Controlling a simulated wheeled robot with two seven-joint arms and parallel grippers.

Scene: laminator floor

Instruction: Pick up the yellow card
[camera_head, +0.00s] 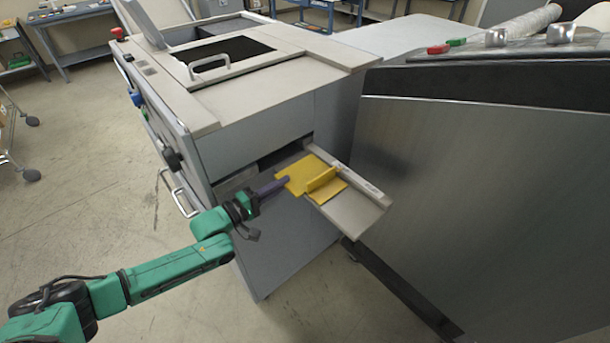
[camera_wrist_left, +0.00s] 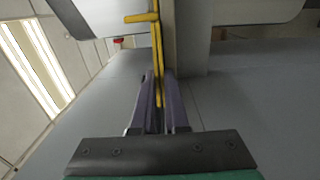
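The yellow card (camera_head: 299,173) is a flat sheet on the pull-out tray (camera_head: 352,213) at the front of the grey machine, beside an upright yellow guide piece (camera_head: 321,179). My left gripper (camera_head: 284,182) reaches in from the left, its purple fingertips at the card's near-left edge. In the left wrist view the card (camera_wrist_left: 160,62) shows edge-on as a thin yellow strip running between the two fingers of the left gripper (camera_wrist_left: 161,80). The fingers are close together, one on each side of the strip, and look shut on it. My right gripper is not in view.
The grey machine (camera_head: 252,100) rises behind the tray, with a slot above it. A large dark metal cabinet (camera_head: 480,190) stands close on the right. Open floor (camera_head: 90,200) lies to the left. A blue bench (camera_head: 70,32) is at the back left.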

